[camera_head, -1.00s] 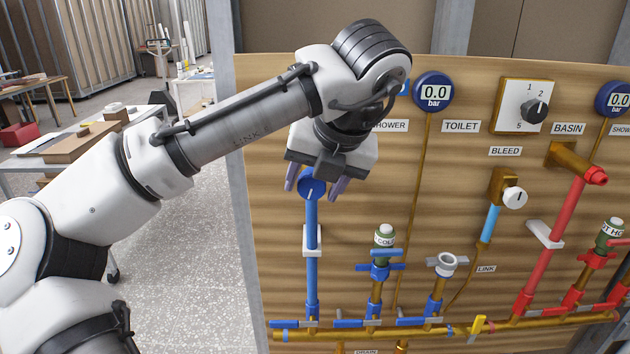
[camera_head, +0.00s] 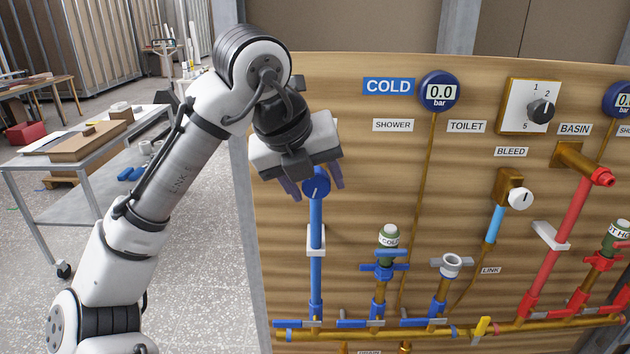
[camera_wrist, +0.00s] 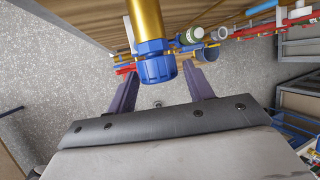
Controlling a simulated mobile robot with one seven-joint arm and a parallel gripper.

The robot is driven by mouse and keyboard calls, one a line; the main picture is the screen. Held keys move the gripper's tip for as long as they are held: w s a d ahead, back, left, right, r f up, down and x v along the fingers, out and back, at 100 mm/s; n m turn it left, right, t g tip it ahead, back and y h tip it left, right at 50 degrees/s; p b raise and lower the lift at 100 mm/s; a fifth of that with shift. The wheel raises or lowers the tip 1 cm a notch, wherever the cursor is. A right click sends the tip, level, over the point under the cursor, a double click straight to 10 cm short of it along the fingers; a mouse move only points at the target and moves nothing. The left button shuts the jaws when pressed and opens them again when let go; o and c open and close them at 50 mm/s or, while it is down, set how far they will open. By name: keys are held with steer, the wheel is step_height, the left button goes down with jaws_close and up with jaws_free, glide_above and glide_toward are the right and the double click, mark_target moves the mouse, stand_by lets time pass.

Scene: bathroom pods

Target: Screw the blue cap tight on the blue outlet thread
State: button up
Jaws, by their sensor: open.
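The blue cap (camera_head: 316,184), a round disc with a short white mark, sits at the top of the upright blue pipe (camera_head: 316,275) in the head view. In the wrist view the ribbed blue cap (camera_wrist: 158,70) is on the end of a brass outlet (camera_wrist: 146,22), next to a blue collar (camera_wrist: 151,47). The thread itself is hidden. My gripper (camera_head: 313,182) is open, with one purple finger on each side of the cap. The wrist view shows gaps between the cap and the fingers (camera_wrist: 160,84), so the gripper is around it, not shut on it.
The wooden panel (camera_head: 365,200) stands right behind the cap. To its lower right are a green-topped cold valve (camera_head: 389,238) and a grey ring fitting (camera_head: 451,263). A blue gauge (camera_head: 438,92) reads 0.0 bar. Free floor lies left of the panel.

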steer(key=h, duration=0.1)
steer(key=h+b, duration=0.1)
steer(key=h, duration=0.1)
steer(key=shift+a+f+n, duration=0.2)
steer(key=shift+n, duration=0.1)
steer(key=shift+f+h+b, duration=0.25)
steer(key=shift+h+b, duration=0.55)
steer(key=shift+w+a+n+h+b, duration=0.15)
steer(key=shift+n+h+b, duration=0.35)
steer(key=shift+h, duration=0.4)
steer(key=shift+s+f+t+h+b, duration=0.2)
steer(key=shift+t+h+b, duration=0.2)
steer(key=shift+h+b, duration=0.45)
steer(key=shift+w+n+h+b, duration=0.1)
steer(key=shift+n+h+b, duration=0.2)
steer(key=shift+h+b, duration=0.35)
steer(key=shift+r, duration=0.3)
steer(key=c, duration=1)
steer(key=shift+o, duration=0.2)
steer(key=shift+r+y+p, duration=0.25)
steer(key=shift+y+p, duration=0.25)
steer(key=shift+p, duration=0.05)
steer(key=shift+m+y+p, duration=0.4)
steer(key=shift+y+p, duration=0.3)
steer(key=shift+y, duration=0.4)
steer(key=shift+f, duration=0.1)
